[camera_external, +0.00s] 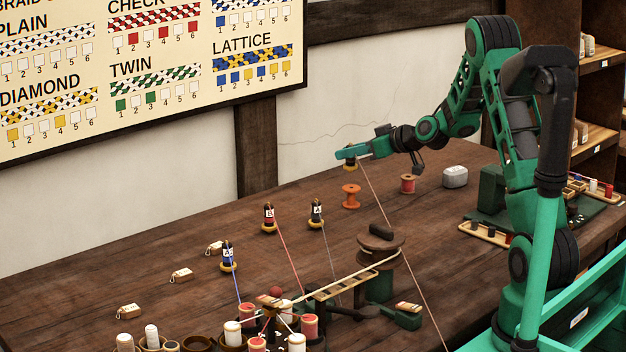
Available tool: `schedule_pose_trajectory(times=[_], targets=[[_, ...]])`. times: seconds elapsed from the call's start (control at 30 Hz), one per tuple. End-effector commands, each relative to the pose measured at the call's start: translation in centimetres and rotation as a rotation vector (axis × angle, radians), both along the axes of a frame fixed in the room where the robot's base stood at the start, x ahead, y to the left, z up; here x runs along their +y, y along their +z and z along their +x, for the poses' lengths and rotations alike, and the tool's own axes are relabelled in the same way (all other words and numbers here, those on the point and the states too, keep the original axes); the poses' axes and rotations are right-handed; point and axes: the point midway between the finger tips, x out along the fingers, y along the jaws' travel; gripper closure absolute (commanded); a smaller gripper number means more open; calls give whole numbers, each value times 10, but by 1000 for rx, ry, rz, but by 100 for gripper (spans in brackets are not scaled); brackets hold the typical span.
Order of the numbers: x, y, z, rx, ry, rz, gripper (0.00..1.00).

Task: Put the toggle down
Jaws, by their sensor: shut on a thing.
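My gripper (347,154) is at the upper middle of the external view, above the back part of the table. It is shut on a small piece with a yellow lower end (350,167), which I take to be the toggle. The jaws hide most of it. It is held above the tabletop, apart from the orange spool (351,198) below it. A pale pink cord (400,257) runs from the gripper area down to the right, past the round wooden stand.
Dark lettered pieces on yellow bases stand on the table (120,278): one with a red cord (268,216), one grey (316,212), one blue (228,254). A red spool (408,184) and grey block (455,177) stand right. Bobbins crowd the front. The left back is clear.

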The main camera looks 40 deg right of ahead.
Motion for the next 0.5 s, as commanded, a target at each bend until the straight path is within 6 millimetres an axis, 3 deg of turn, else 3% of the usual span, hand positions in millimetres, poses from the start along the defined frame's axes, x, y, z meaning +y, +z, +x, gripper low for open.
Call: schedule_pose_trajectory(times=[0.17,0.5], targets=[[-6,-7,2,0,0,1,100],[-5,-43,1,0,0,1,100]])
